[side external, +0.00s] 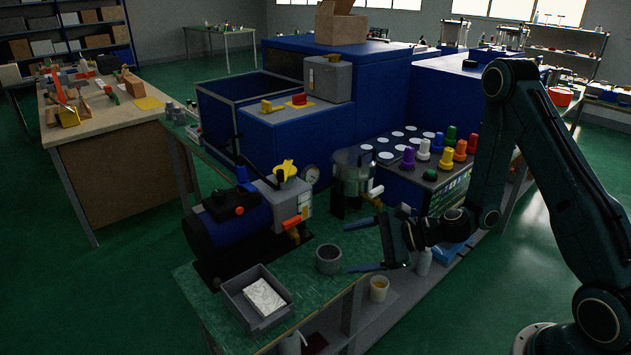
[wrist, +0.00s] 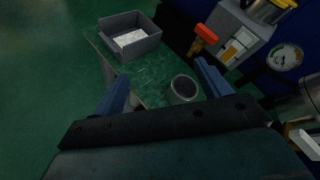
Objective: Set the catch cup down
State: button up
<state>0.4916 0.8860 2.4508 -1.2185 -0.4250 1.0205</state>
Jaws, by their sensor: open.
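The catch cup, a small grey open-topped cup (side external: 328,259), stands upright on the green bench top near its right edge. It looks empty. In the wrist view the cup (wrist: 183,90) shows ahead of my gripper, between the lines of the two fingers and closer to the right one. My gripper (side external: 362,246) is open, to the right of the cup at the bench edge. Its blue fingers (wrist: 163,86) are spread wide with nothing held between them. The fingers appear apart from the cup, though the exact gap is hard to judge.
A grey tray (side external: 237,307) with a white block in it stands left of the cup. A metal pot (side external: 350,178) and gauge (side external: 310,174) are farther back. A pale cup (side external: 379,289) sits lower down.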

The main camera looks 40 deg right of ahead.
aim_at(339, 259)
jog(key=d+f+m+t+h, duration=0.2)
jog(key=d+f+m+h, duration=0.1)
jog(key=d+f+m, duration=0.2)
notch_tip(339, 259, down, 2)
jog(key=m, duration=0.4)
jog(key=shift+d+f+h, duration=0.15)
jog(key=shift+d+h, duration=0.15)
jog(key=shift+d, duration=0.1)
jog(key=shift+w, duration=0.1)
jog(key=shift+x, duration=4.3)
jog(key=shift+a, duration=0.15)
jog(key=shift+x, duration=2.5)
jog(key=c, duration=1.2)
jog(key=shift+w+r, duration=0.1)
jog(key=shift+r, duration=0.25)
